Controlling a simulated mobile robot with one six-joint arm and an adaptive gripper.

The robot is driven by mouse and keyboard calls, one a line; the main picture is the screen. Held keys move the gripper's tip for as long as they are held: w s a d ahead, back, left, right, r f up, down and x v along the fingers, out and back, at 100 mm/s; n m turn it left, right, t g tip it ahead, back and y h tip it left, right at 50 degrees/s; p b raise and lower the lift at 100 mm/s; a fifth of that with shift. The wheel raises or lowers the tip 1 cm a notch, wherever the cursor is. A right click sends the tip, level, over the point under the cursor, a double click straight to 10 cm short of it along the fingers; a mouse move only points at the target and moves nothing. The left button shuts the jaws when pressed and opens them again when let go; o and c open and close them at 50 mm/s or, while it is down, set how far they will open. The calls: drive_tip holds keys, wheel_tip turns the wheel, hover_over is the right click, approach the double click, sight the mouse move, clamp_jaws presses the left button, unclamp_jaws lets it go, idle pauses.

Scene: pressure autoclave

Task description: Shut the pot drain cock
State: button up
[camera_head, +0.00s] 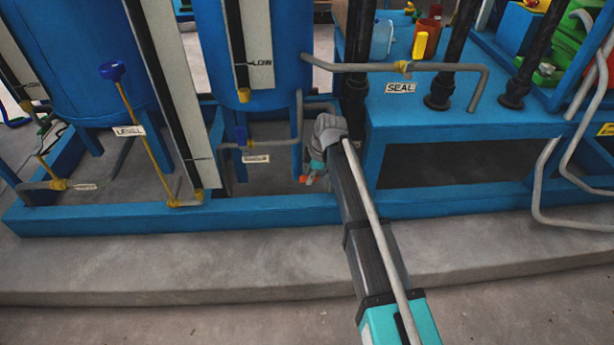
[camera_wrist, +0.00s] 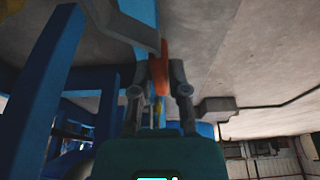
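In the wrist view a red-orange lever (camera_wrist: 162,68) stands between the two fingertips of my gripper (camera_wrist: 159,80). A grey pipe (camera_wrist: 130,25) runs close by at the top. The fingers flank the lever closely; whether both press on it I cannot tell. In the head view my gripper (camera_head: 309,180) is low, beside the blue pot (camera_head: 236,50), in the gap left of the blue bench. Its fingers are small and dark there, with a spot of orange-red at the tips. My wrist hides part of the pipework. I cannot read a drain label on this lever.
A blue base rail (camera_head: 180,213) runs along the front. A blue-handled cock (camera_head: 241,136) and thin pipe lie left of my gripper. The blue bench (camera_head: 480,125) with a SEAL label (camera_head: 400,88) stands right. A blue frame post (camera_wrist: 45,80) rises left in the wrist view.

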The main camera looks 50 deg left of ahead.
drive_tip(key=o, duration=0.4)
drive_tip(key=shift+w, duration=0.1)
drive_tip(key=shift+s, duration=0.2)
drive_tip(key=shift+r, duration=0.15)
